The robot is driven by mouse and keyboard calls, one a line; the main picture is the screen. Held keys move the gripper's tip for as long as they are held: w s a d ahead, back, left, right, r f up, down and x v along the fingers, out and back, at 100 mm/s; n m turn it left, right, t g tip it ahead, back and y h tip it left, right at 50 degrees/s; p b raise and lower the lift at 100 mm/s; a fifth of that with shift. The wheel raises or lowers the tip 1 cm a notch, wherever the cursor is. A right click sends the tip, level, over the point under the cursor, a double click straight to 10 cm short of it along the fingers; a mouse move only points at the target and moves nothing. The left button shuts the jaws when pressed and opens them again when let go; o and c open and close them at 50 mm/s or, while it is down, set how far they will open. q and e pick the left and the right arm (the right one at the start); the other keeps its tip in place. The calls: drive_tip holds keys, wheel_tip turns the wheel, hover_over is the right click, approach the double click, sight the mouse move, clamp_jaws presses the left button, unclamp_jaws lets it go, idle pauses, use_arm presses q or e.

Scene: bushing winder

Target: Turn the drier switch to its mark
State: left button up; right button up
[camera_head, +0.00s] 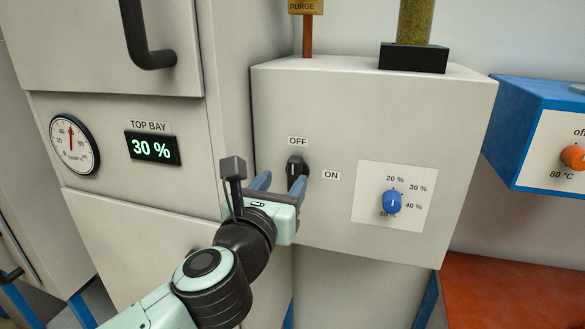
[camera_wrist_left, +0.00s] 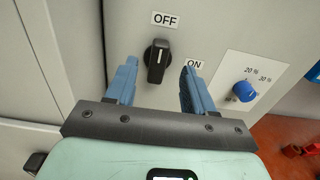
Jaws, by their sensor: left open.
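The drier switch is a black rotary knob (camera_head: 295,168) on the front of a grey box, between an OFF label (camera_head: 298,141) above it and an ON label (camera_head: 331,175) to its right. In the left wrist view the black switch (camera_wrist_left: 157,60) stands nearly upright, its white line toward OFF. My left gripper (camera_head: 281,183) is open in front of the switch. In the left wrist view its blue fingers (camera_wrist_left: 157,82) stand either side of the switch, apart from it; contact is not visible. My right gripper is not in view.
A blue dial (camera_head: 391,202) with percent marks sits right of the switch. A cabinet at left has a round gauge (camera_head: 74,145) and a display reading 30 % (camera_head: 153,149). A blue box with an orange knob (camera_head: 573,157) stands at right, above a red-orange surface (camera_head: 510,290).

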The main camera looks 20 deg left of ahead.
sight(292, 168)
use_arm(q)
drive_tip(key=w, duration=0.6)
drive_tip(key=shift+w+d+p, duration=0.1)
drive_tip(key=shift+w+p, duration=0.1)
drive_tip(key=shift+p, duration=0.2)
drive_tip(key=shift+c, duration=0.3)
clamp_jaws()
